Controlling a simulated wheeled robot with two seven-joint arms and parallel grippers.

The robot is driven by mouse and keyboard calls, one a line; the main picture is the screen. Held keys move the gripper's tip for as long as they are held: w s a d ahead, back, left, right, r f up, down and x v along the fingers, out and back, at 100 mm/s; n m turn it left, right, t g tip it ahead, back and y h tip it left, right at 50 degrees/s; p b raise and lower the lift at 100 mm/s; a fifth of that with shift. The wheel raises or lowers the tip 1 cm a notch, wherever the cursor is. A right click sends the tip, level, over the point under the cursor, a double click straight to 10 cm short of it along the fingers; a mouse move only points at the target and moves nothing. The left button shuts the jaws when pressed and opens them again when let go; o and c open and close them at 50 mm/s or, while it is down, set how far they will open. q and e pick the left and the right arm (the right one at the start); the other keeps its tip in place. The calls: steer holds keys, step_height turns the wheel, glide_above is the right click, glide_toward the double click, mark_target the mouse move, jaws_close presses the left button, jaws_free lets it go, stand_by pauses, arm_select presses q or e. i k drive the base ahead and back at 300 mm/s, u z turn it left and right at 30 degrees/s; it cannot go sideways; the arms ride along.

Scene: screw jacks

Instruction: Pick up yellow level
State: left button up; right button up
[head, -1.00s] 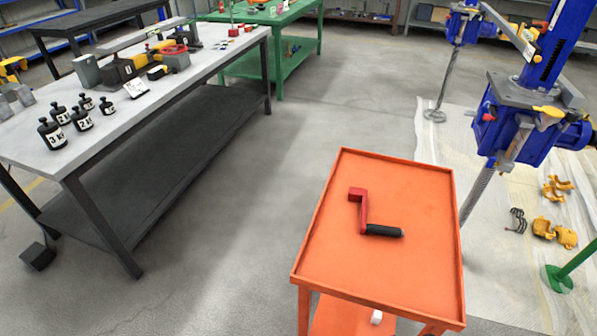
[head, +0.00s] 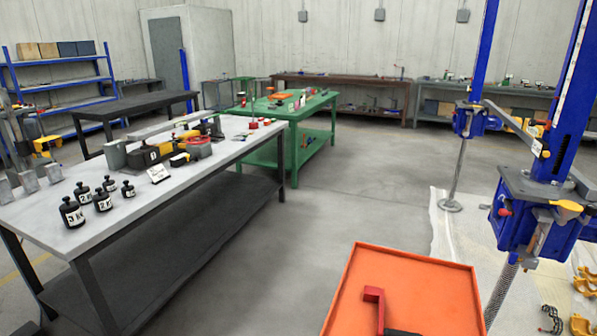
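I cannot tell for sure which thing is the yellow level. A long yellow piece (head: 187,135) lies among tools on the grey-topped table at the left, beside a dark block. A small black-and-yellow item (head: 180,159) lies in front of it. Yellow also shows on the right-hand blue jack as a knob-like part (head: 567,208), and near the slanted grey bar (head: 517,125) between the jacks. Neither of my grippers is in view.
The grey-topped table (head: 40,215) also holds several black weights (head: 72,212) near its front. An orange cart (head: 425,285) with a red crank (head: 374,298) stands at the front right. A green table (head: 290,112) stands behind. The floor (head: 310,220) between is clear.

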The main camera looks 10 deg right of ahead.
mark_target(537, 131)
steer(key=u, duration=1.35)
steer(key=i, duration=1.75)
steer(key=z, duration=2.3)
steer(key=i, duration=3.7)
steer(key=z, duration=0.6)
